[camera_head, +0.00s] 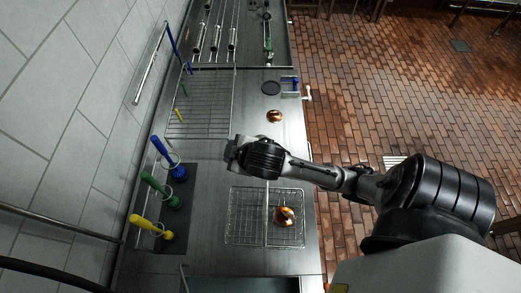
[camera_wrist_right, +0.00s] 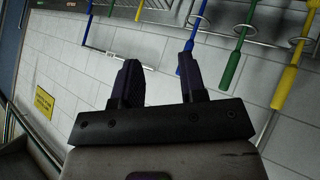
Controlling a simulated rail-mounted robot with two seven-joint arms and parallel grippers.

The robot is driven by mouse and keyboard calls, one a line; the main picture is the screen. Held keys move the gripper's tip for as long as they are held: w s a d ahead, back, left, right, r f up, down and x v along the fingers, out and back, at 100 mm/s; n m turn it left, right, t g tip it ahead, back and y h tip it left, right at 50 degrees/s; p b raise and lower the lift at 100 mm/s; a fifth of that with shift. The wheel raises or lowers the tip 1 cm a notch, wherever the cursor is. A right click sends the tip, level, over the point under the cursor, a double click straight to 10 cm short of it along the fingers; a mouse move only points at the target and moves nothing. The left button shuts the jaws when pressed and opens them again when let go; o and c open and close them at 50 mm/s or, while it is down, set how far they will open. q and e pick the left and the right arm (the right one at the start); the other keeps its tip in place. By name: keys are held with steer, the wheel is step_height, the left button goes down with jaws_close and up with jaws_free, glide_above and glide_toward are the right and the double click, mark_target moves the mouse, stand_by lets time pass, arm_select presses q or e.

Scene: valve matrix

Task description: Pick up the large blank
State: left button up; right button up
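Two rounded, copper-coloured pieces could be blanks. The larger-looking one (camera_head: 285,216) lies in the right half of a wire basket (camera_head: 246,240) near the counter's front. A smaller-looking one (camera_head: 274,116) sits on the counter farther back. I cannot tell for sure which is the large blank. My right gripper (camera_head: 231,153) is above the counter between them, left of both. In the right wrist view my right gripper (camera_wrist_right: 158,68) has its two fingers apart with nothing between them. My left gripper is not in view.
Blue (camera_head: 162,151), green (camera_head: 152,182) and yellow (camera_head: 145,223) handled tools stand on a dark mat (camera_head: 188,232) by the tiled wall. A wire rack (camera_head: 205,120) lies behind them. A small fixture with a blue part (camera_head: 295,82) is at the counter's right edge.

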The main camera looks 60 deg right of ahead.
steer(key=w+d+r+n+t+h+b, duration=0.1)
steer(key=w+d+r+t+h+b, duration=0.2)
steer(key=w+d+h+b, duration=0.25)
steer(key=w+d+r+n+t+h+b, duration=0.1)
steer(key=w+d+r+t+h+b, duration=0.2)
steer(key=w+d, duration=0.4)
steer(key=w+d+r+n+t+y+b, duration=0.35)
steer(key=r+n+t+y, duration=0.5)
steer(key=n, duration=0.65)
step_height(320, 180, down, 19)
steer(key=w+a+n+g+y, duration=0.1)
steer(key=n+g+y, duration=0.95)
steer(key=n, duration=0.65)
steer(key=s+d+f+n+g+h, duration=0.2)
steer(key=s+d+f+g+h, duration=0.7)
steer(key=s+g, duration=0.35)
steer(key=shift+g+y, duration=0.35)
steer(key=f, duration=0.9)
steer(key=shift+w+a+f, duration=0.1)
steer(key=shift+a+f, duration=0.1)
steer(key=shift+a, duration=0.1)
steer(key=shift+a+f, duration=0.15)
steer(key=shift+f, duration=2.45)
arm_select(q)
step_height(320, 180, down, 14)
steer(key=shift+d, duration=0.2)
